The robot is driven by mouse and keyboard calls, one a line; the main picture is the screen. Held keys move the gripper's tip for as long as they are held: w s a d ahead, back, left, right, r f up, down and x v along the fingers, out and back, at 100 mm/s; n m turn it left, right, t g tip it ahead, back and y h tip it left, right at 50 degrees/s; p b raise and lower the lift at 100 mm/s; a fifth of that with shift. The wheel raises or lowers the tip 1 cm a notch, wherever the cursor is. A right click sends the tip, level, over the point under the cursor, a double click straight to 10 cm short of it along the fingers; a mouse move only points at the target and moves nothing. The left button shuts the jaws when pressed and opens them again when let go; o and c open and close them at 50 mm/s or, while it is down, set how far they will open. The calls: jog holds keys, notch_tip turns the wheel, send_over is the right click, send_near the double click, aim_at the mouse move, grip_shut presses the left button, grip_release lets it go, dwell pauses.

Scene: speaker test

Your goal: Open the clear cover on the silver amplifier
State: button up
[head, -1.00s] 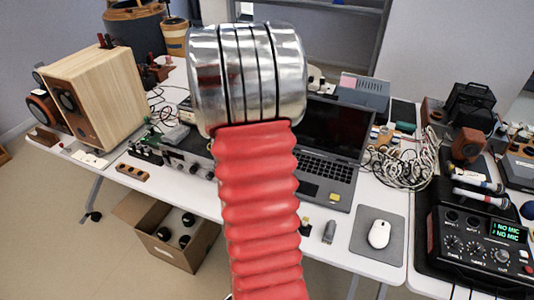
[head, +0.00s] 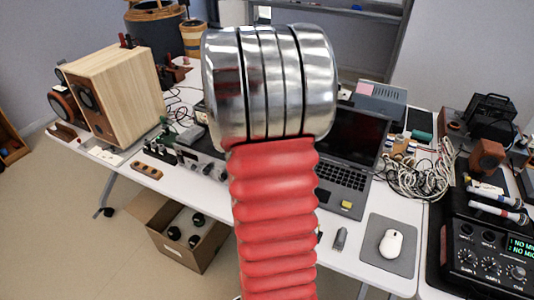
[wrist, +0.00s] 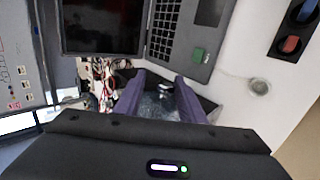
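A low silver unit with dark knobs, probably the amplifier (head: 203,167), sits on the white table left of my arm in the head view. My red and metal arm hides its right part. I cannot make out a clear cover on it. My gripper (wrist: 160,80) shows in the wrist view as two purple fingers, spread apart. A dark, mottled patch shows between them, and I see nothing gripped. My gripper is not visible in the head view. I cannot identify the amplifier in the wrist view.
An open laptop (head: 343,175) stands right of my arm, with tangled cables (head: 415,175) beyond it. A wooden speaker (head: 125,100) stands at left. A mouse (head: 391,243) lies on a grey pad. An open cardboard box (head: 190,240) is on the floor.

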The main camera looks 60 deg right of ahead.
jog(key=v, duration=1.1)
jog(key=shift+c, duration=0.5)
